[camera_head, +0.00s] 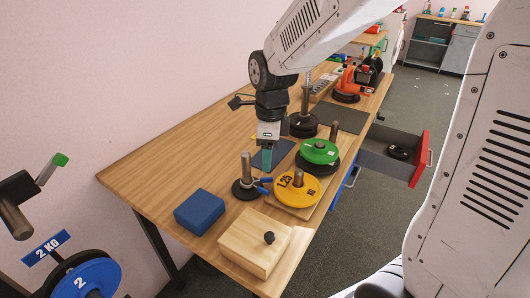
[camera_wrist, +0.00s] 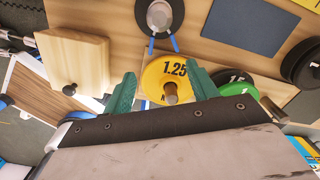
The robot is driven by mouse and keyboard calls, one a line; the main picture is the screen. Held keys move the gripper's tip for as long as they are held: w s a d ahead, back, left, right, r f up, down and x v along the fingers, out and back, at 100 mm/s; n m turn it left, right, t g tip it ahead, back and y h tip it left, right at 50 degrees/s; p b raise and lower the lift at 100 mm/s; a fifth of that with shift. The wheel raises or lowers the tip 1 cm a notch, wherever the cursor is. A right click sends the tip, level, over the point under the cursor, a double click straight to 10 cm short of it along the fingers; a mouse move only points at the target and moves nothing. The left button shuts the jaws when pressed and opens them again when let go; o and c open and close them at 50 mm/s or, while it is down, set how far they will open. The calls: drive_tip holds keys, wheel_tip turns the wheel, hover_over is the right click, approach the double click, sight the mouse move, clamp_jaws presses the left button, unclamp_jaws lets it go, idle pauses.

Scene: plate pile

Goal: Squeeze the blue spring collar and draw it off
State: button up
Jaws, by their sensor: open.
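The blue spring collar (camera_head: 264,183) sits low on a short metal post (camera_head: 246,166) with a round dark base. Its two blue handles point right in the head view. In the wrist view the collar (camera_wrist: 151,46) shows at the top, with its handles spread towards my gripper. My gripper (camera_head: 267,158) is open and empty, pointing down above the table just behind and right of the post. In the wrist view its teal fingers (camera_wrist: 162,88) stand apart, with the yellow 1.25 plate (camera_wrist: 163,75) seen between them. The collar is not between the fingers.
The yellow plate (camera_head: 285,194) and a green plate (camera_head: 320,149) over a black one sit on posts right of my gripper. A blue block (camera_head: 199,211) and a wooden box with a black knob (camera_head: 246,250) stand in front. A red-fronted drawer (camera_head: 418,158) is open at right.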

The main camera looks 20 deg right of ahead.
sight(264, 179)
drive_tip(key=shift+m, duration=0.6)
drive_tip(key=shift+w+a+f, duration=0.1)
drive_tip(key=shift+w+f, duration=0.1)
drive_tip(key=shift+f, duration=1.45)
drive_tip(key=shift+w+a+f, duration=0.15)
drive_tip(key=shift+w+f, duration=0.05)
drive_tip(key=shift+f, duration=1.5)
drive_tip(key=shift+w+a+f, duration=0.1)
drive_tip(key=shift+w+f, duration=0.1)
drive_tip(key=shift+f, duration=1.45)
drive_tip(key=c, duration=1.2)
drive_tip(key=shift+o, duration=0.2)
